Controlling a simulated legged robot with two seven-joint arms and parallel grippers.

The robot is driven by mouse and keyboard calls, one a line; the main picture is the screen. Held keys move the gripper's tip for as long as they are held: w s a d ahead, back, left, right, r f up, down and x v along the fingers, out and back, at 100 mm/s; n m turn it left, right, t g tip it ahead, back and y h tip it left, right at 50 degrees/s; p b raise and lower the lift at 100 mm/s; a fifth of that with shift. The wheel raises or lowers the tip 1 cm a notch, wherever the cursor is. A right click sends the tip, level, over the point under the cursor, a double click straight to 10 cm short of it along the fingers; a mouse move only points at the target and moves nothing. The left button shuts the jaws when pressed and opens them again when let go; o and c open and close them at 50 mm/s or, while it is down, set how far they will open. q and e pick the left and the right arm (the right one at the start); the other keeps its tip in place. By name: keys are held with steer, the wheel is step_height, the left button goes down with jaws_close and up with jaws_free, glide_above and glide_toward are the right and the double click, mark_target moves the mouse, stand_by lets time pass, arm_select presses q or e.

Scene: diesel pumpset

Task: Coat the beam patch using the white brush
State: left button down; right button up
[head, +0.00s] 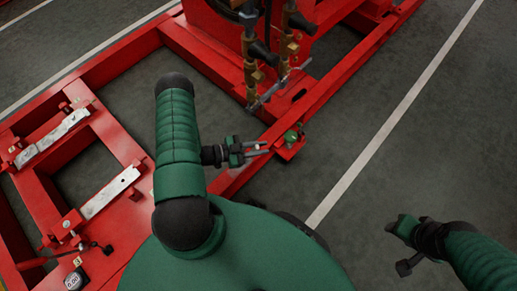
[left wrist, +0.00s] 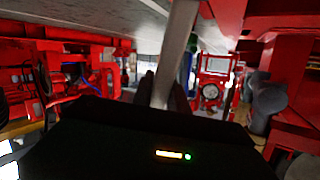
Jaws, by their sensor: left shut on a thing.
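My left gripper (head: 262,147) is above the red frame's beam (head: 238,176), near the middle of the head view. Its jaws are shut on a small pale thing, only a sliver of which shows there. In the left wrist view a pale, straight bar, apparently the white brush's handle (left wrist: 176,45), runs down between the dark fingers (left wrist: 164,92). The bristles cannot be made out. No distinct patch or coating can be told on the red beam. My right gripper (head: 403,240) is low at the right, away from the frame, its jaws unclear.
Pale metal plates (head: 110,192) lie on the frame at left. Grey floor (head: 425,130) with a white line is open at right.

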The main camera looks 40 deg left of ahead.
arm_select(q)
steer(key=shift+s+p, duration=2.55)
steer(key=shift+s, duration=1.6)
steer(key=shift+w, duration=3.5)
steer(key=shift+w+d, duration=0.2)
steer(key=shift+w, duration=2.3)
